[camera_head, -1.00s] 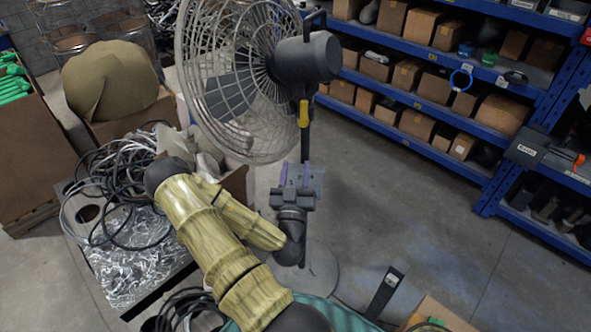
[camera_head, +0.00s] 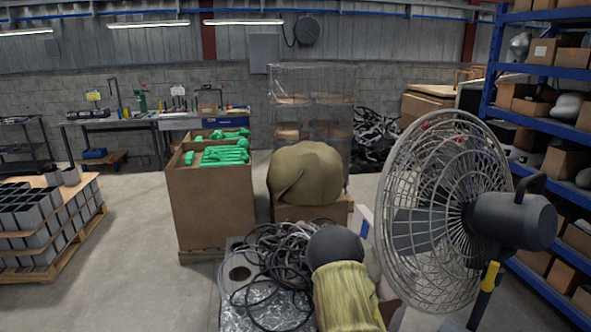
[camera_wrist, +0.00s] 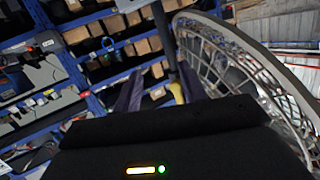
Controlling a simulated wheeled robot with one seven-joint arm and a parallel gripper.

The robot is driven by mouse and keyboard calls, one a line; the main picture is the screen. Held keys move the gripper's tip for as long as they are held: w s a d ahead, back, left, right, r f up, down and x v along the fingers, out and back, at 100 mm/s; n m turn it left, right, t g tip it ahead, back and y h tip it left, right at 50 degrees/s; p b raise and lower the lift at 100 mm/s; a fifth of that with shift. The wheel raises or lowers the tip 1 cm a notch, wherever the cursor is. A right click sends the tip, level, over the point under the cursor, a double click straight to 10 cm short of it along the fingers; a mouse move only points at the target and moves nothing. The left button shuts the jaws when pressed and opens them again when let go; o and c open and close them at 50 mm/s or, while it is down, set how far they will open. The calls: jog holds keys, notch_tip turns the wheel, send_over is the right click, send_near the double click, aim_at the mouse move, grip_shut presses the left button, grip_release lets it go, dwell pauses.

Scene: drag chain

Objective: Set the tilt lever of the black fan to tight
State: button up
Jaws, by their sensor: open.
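The black fan stands at the right of the head view, with its grey wire guard (camera_head: 432,215) and dark motor housing (camera_head: 515,220). Its yellow tilt lever (camera_head: 490,276) sits on the post below the housing. In the wrist view the fan guard (camera_wrist: 245,75) fills the right side and the dark post (camera_wrist: 163,35) comes down from the top. The yellow lever (camera_wrist: 177,92) shows between the purple fingers, nearer the right one. My gripper (camera_wrist: 158,92) is open and empty. I cannot tell how far the lever is from the fingers.
Blue shelving (camera_head: 560,125) with boxes stands behind the fan on the right. A cart with tangled cables (camera_head: 265,265) is left of the fan, below my arm. A brown bin with green parts (camera_head: 212,205) stands farther back. Floor is open at the left.

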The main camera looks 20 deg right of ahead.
jog(key=w+a+n+y, duration=0.3)
jog(key=w+a+y, duration=0.15)
jog(key=a, duration=0.45)
jog(key=w+a+n+y, duration=0.2)
jog(key=w+a+y, duration=0.1)
jog(key=a+y, duration=0.4)
jog(key=s+a+r+n+g+y, duration=0.1)
jog(key=s+a+r+n, duration=0.3)
jog(key=a, duration=0.4)
jog(key=s+a+r+n+g+y, duration=0.1)
jog(key=s+a+r+n, duration=0.3)
jog(key=a, duration=0.5)
jog(key=shift+r+n+y, duration=0.3)
jog(key=shift+n+y, duration=0.35)
jog(key=shift+n, duration=0.55)
jog(key=shift+c, duration=0.4)
jog(key=c, duration=0.7)
grip_shut()
